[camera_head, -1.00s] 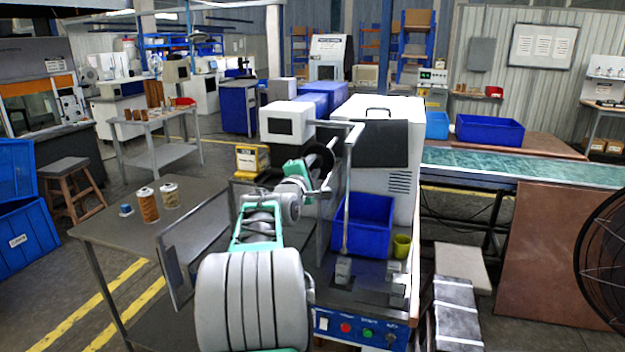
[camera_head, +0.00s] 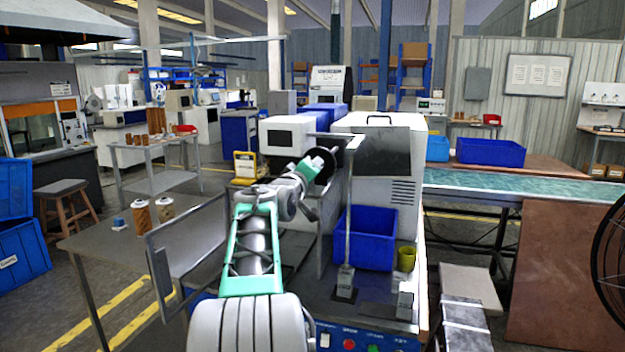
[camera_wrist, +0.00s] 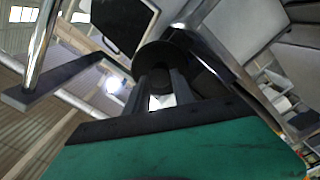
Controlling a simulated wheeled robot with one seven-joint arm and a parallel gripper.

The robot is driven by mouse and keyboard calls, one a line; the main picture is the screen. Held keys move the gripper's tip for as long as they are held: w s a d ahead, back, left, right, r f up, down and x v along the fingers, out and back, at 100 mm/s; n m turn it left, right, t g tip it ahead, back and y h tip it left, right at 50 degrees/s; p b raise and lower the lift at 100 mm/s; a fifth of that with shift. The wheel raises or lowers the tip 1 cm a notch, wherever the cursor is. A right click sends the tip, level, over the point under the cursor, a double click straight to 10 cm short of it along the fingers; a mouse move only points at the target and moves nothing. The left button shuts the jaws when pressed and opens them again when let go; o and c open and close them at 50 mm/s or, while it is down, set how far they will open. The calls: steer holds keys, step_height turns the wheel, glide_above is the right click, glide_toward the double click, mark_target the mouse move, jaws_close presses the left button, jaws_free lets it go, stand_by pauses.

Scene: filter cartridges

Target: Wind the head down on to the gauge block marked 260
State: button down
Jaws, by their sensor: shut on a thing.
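My gripper (camera_wrist: 160,92) is shut on a dark round part, which looks like a knob or handwheel (camera_wrist: 157,62); its fingers reach up to it in the wrist view. In the head view this black round part (camera_head: 323,160) is at the end of my arm, beside the top of a grey metal frame (camera_head: 350,142). A thin upright rod (camera_head: 349,215) runs down from the frame to a small grey block (camera_head: 345,283) on the machine bed. A second small grey block (camera_head: 404,306) stands to the right. No 260 mark is readable, and I cannot tell which part is the head.
A blue bin (camera_head: 366,240) and a small yellow-green cup (camera_head: 406,258) stand behind the blocks. A white cabinet (camera_head: 400,150) is behind. A control panel (camera_head: 365,343) with coloured buttons is in front. A grey table (camera_head: 100,240) with cartridges (camera_head: 141,217) is at left.

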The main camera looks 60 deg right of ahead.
steer(key=m+b, duration=0.2)
steer(key=m, duration=0.1)
steer(key=shift+f+m, duration=0.15)
steer(key=shift+m, duration=0.15)
steer(key=shift+m+b, duration=0.9)
steer(key=shift+m, duration=0.6)
steer(key=c, duration=1.1)
jaws_free()
steer(key=shift+o, duration=0.2)
steer(key=s+a+b, duration=0.1)
steer(key=a, duration=0.6)
steer(key=shift+a, duration=0.35)
steer(key=shift+s, duration=0.1)
